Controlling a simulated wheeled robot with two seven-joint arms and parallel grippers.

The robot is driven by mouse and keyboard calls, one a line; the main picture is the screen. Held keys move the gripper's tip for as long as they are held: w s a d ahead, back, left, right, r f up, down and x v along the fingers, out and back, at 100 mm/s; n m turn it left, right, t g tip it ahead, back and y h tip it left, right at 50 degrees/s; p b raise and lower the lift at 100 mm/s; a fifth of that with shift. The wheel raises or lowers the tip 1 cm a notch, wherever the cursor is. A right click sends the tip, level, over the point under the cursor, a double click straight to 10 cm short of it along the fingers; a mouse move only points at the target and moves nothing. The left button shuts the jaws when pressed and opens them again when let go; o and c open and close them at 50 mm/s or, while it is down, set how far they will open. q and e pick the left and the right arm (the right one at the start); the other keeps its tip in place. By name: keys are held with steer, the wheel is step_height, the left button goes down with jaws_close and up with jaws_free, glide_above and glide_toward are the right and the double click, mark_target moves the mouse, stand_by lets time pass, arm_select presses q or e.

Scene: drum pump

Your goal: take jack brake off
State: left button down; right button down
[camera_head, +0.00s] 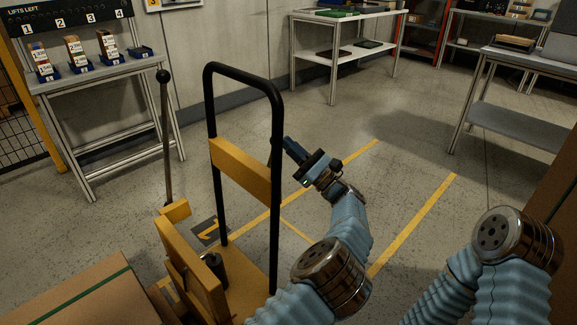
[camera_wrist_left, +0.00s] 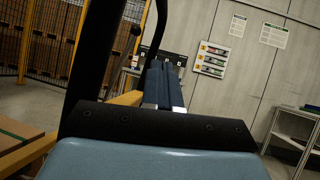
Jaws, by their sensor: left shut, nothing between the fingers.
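The yellow jack (camera_head: 240,172) stands on the floor in the middle of the head view, with a tall black push handle (camera_head: 208,95). A thin upright lever (camera_head: 166,135) with a black ball knob (camera_head: 163,76) rises on its left side. I cannot tell for sure which part is the brake. My left gripper (camera_head: 289,143) is shut and empty, close to the handle's right post; contact is unclear. In the left wrist view, its blue fingers (camera_wrist_left: 164,86) point forward beside the black post (camera_wrist_left: 92,65), with a knob (camera_wrist_left: 136,30) beyond. My right gripper is out of view.
A cardboard box (camera_head: 85,290) sits at the lower left. A table with small numbered bins (camera_head: 80,66) stands behind left, a white shelf (camera_head: 345,20) at the back, and a grey table (camera_head: 530,62) at right. Floor with yellow lines (camera_head: 415,225) is clear between.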

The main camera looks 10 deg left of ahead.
arm_select(q)
steer(key=shift+w+a+r, duration=0.5)
steer(key=shift+w+a, duration=0.2)
steer(key=shift+a, duration=0.1)
